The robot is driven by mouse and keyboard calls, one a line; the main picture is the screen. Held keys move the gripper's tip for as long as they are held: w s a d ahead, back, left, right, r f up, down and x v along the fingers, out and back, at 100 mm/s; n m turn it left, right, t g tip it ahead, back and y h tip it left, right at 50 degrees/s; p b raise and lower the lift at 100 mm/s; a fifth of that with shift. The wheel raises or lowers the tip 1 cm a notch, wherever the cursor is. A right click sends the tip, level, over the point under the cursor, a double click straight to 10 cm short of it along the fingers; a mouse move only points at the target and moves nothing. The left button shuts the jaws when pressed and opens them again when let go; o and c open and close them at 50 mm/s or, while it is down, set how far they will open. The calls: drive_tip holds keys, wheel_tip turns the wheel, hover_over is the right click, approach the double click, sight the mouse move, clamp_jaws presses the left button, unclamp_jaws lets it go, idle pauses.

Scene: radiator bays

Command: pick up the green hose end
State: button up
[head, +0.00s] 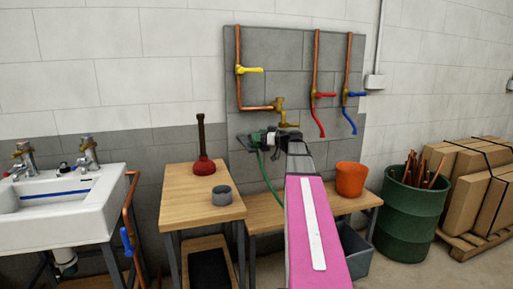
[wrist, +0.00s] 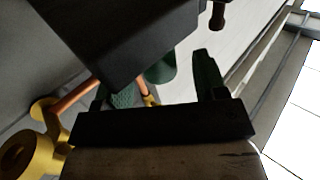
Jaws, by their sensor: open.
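The green hose (head: 269,174) hangs in a curve in front of the tiled panel, from beside my gripper down behind my pink arm. Its upper end shows close to my gripper (head: 262,137), partly mixed with the dark green jaws, so I cannot tell whether they touch. In the wrist view my gripper (wrist: 162,88) is open, with its dark green fingers apart. A rounded green thing shows beyond the gap; I cannot tell whether it is the hose end. A dark block hides part of that view.
A brass tap (head: 280,106) on a copper pipe is just above my gripper. Yellow (head: 250,70), red (head: 325,95) and blue (head: 356,94) levers are on the panel. A plunger (head: 203,160) and grey cup (head: 222,196) stand left; an orange bucket (head: 351,180) stands right.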

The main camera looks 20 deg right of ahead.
sight(253, 143)
drive_tip(key=x, duration=0.3)
drive_tip(key=shift+w+a, duration=0.15)
drive_tip(key=shift+w, duration=0.05)
clamp_jaws()
drive_tip(key=shift+s, duration=0.1)
